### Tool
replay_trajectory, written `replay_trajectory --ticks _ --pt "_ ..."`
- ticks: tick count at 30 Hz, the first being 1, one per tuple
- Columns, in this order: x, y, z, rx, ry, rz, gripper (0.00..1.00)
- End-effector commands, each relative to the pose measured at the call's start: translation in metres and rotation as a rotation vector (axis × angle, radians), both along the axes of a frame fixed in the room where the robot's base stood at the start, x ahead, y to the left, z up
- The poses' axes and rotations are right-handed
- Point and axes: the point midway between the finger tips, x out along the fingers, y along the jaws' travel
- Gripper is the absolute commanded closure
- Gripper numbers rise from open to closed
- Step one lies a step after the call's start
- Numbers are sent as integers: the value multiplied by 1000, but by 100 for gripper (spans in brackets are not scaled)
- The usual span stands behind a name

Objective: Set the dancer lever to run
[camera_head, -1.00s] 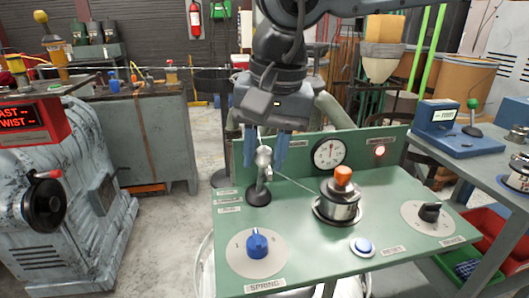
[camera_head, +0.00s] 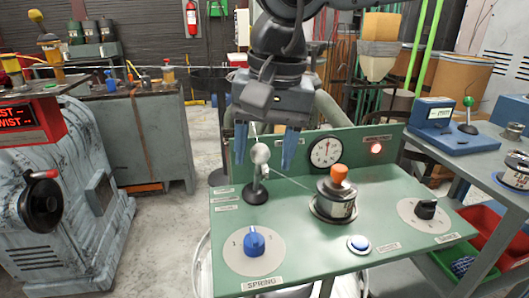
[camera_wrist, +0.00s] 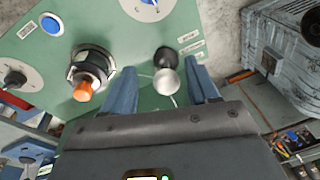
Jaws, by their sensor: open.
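The dancer lever (camera_head: 260,153) has a silver ball top on a short stem and a round black base (camera_head: 255,192), at the left of the green panel. It stands nearly upright. Several small labels (camera_head: 225,199) lie left of its base, too small to read. My gripper (camera_head: 263,164) is open above the panel, its two blue fingers pointing down, one on each side of the ball in the picture. In the wrist view the ball (camera_wrist: 166,82) shows between the fingers, with room on both sides and no visible contact.
The green panel (camera_head: 300,245) also bears a blue knob (camera_head: 254,240), an orange-topped spool (camera_head: 337,200), a blue button (camera_head: 359,244), a black knob (camera_head: 426,209) and a gauge (camera_head: 325,152). A thin wire runs from the lever area toward the spool.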

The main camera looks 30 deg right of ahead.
Motion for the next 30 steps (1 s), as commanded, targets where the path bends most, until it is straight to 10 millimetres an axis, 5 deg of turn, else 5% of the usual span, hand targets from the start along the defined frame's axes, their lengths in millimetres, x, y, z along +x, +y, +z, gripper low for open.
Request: replay_trajectory --ticks 12,30 --pt "-11 -3 61 -1 0 0 41" --pt "-13 -3 67 -1 2 0 41"
